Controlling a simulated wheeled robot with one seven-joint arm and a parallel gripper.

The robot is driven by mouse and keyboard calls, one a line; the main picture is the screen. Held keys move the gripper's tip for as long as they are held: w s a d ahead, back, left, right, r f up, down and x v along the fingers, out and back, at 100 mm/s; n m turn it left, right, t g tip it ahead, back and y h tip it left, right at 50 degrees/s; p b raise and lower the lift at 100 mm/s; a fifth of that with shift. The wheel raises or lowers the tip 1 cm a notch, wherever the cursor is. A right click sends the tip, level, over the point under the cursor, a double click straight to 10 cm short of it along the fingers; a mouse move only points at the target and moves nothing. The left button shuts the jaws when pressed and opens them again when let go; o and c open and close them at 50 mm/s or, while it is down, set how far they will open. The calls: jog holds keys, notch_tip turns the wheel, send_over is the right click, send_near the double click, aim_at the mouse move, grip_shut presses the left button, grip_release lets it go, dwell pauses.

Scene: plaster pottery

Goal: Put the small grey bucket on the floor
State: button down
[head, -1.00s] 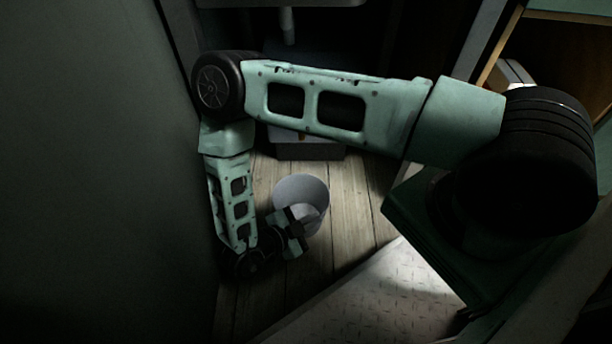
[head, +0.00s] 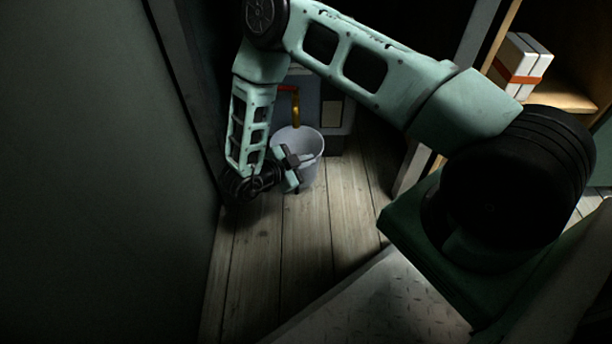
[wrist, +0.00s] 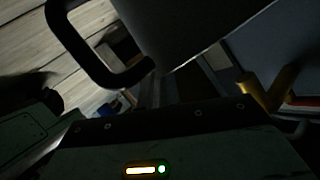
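The small grey bucket (head: 311,146) is upright in the head view, in front of the dark unit at the back. My gripper (head: 294,164) is at its near side and appears shut on it, though the fingertips are partly hidden against its wall. In the wrist view the bucket's grey wall (wrist: 190,28) fills the top, with a thick black loop at its left. The wood plank floor (head: 300,240) shows around and in front of the bucket. I cannot tell whether its base touches the floor.
A yellow pipe with a red part (head: 296,108) stands just behind the bucket. A dark wall (head: 90,170) runs close along my arm's left side. A shelf with white boxes (head: 521,65) is at the right. Bare planks lie in front of the bucket.

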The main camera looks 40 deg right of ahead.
notch_tip(320, 180, down, 4)
jog(key=b, duration=0.4)
jog(key=shift+w+d+f, duration=0.1)
jog(key=shift+w, duration=0.05)
jog(key=shift+f, duration=0.1)
jog(key=c, duration=1.6)
grip_release()
